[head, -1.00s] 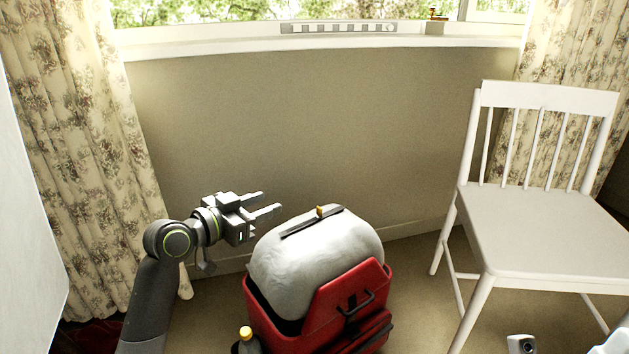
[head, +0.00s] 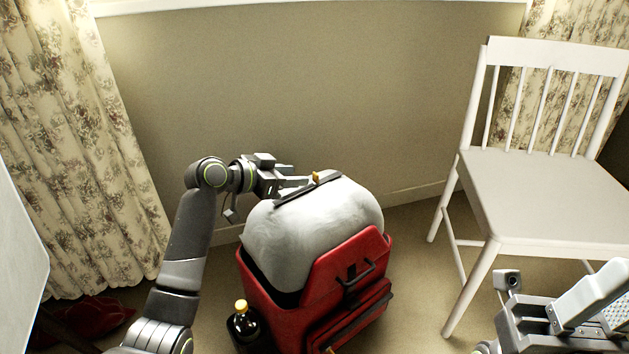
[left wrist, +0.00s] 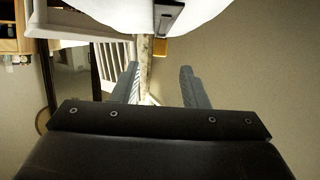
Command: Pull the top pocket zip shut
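The top pocket zip is a dark strip (head: 296,192) along the top of the pale grey bulging top of a red suitcase (head: 275,315). Its orange pull tab (head: 316,177) stands up toward the strip's right end. My left gripper (head: 305,180) is at the left of the tab, level with the strip. In the left wrist view its two fingers (left wrist: 160,70) are apart, with nothing between them. The orange tab (left wrist: 160,47) and dark strip (left wrist: 168,18) show just beyond the fingertips. My right gripper (head: 592,300) is partly in view at the lower right; its opening is unclear.
A black bottle with a yellow cap (head: 241,322) stands at the suitcase's left front. A white chair (head: 540,195) stands to the right. The wall (head: 300,90) is behind, with a floral curtain (head: 75,150) at the left.

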